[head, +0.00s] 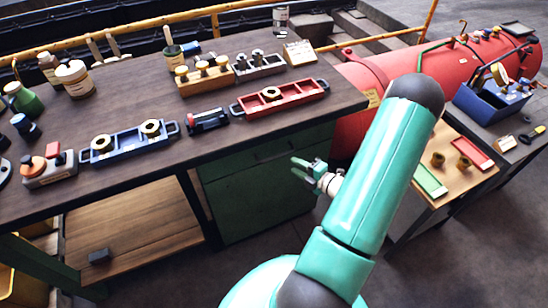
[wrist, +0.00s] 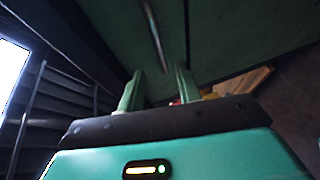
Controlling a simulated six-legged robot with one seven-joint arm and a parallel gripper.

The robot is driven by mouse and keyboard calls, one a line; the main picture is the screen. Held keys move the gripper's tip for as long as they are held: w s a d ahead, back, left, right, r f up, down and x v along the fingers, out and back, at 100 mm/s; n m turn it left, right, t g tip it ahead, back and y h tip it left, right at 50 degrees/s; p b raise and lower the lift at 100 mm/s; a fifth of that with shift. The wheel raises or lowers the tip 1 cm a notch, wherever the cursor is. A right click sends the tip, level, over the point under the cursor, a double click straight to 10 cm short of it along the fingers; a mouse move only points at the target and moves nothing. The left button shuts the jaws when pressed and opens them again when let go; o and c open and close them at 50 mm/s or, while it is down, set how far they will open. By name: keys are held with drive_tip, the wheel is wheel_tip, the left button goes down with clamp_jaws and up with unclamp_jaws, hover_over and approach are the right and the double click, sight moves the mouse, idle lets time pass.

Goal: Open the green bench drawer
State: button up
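The green bench drawer (head: 268,152) is in the cabinet under the dark bench top and looks shut. Its thin bar handle (head: 274,153) runs across the drawer front. In the wrist view the handle (wrist: 155,38) is a grey bar on the green front, and its lower end appears between my fingertips. My gripper (head: 302,168) is open and empty, in front of the cabinet near the right end of the handle. Its two fingers (wrist: 160,72) stand apart in the wrist view. I cannot tell the exact gap to the handle.
The bench top (head: 205,125) overhangs the drawer and carries a blue tray (head: 130,145), a red tray (head: 280,98) and jars. A small side table (head: 428,205) with trays stands right of my arm. A red boiler (head: 385,75) lies behind. Open floor is in front of the cabinet.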

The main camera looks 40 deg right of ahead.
sight(276, 156)
drive_tip(key=x, duration=1)
drive_tip(key=shift+w+a, duration=0.1)
drive_tip(key=shift+w, duration=0.05)
drive_tip(key=shift+c, duration=0.2)
clamp_jaws()
